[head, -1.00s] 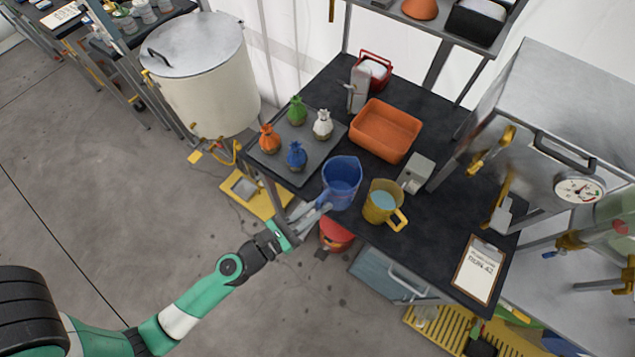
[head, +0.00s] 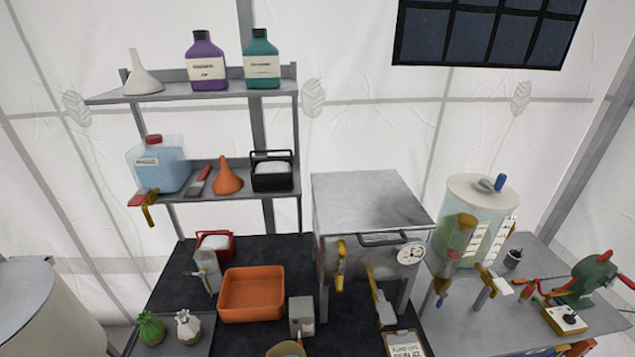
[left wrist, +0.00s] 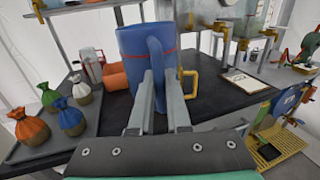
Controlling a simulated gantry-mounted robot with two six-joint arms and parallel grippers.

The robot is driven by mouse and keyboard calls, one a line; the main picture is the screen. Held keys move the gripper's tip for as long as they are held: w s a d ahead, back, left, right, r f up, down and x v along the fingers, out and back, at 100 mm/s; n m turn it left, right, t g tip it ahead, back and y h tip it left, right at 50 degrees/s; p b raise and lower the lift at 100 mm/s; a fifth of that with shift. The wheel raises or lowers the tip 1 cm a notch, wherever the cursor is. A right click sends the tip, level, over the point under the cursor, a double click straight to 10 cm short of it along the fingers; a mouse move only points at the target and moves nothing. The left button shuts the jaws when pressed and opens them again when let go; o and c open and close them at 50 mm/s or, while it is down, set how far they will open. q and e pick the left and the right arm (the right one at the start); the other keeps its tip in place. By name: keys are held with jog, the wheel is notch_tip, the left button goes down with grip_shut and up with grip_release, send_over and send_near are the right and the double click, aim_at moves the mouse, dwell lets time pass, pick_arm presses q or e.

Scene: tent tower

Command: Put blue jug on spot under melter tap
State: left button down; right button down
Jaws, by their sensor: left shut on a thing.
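The blue jug (left wrist: 150,50) stands upright in the left wrist view, close in front of my left gripper (left wrist: 160,92). The gripper's two fingers are shut on the jug's handle. Whether the jug's base touches the black table is hard to tell. The jug and my left gripper are out of the head view, and my right gripper is in neither view. A big cream vessel (head: 45,310) is cut off at the head view's left edge; no spot under a tap is clearly seen.
The black table (left wrist: 120,105) also holds a yellow jug (head: 287,349), an orange tub (head: 252,293), a small grey block (head: 302,315) and a clipboard (head: 405,343). Several tied sacks (left wrist: 60,112) sit on a grey tray left of the blue jug. Shelves (head: 200,92) rise behind.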

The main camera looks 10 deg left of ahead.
pick_arm(q)
jog(key=shift+w+r, duration=0.5)
jog(key=shift+r, duration=0.1)
jog(key=w+a+n+y, duration=0.1)
jog(key=w+y, duration=0.1)
jog(key=w+a+n+y, duration=0.1)
jog(key=w+a+y, duration=0.1)
jog(key=w+a+r+n+y, duration=0.1)
jog(key=w+a+n+y, duration=0.1)
jog(key=shift+w+a+g+y, duration=0.15)
jog(key=shift+a+g+y, duration=0.15)
jog(key=shift+g, duration=0.1)
jog(key=s+r+p, duration=0.1)
jog(key=r+p, duration=0.9)
jog(key=s+r+p, duration=0.2)
jog(key=r+p, duration=0.9)
jog(key=shift+s, duration=0.25)
jog(key=shift+d, duration=0.1)
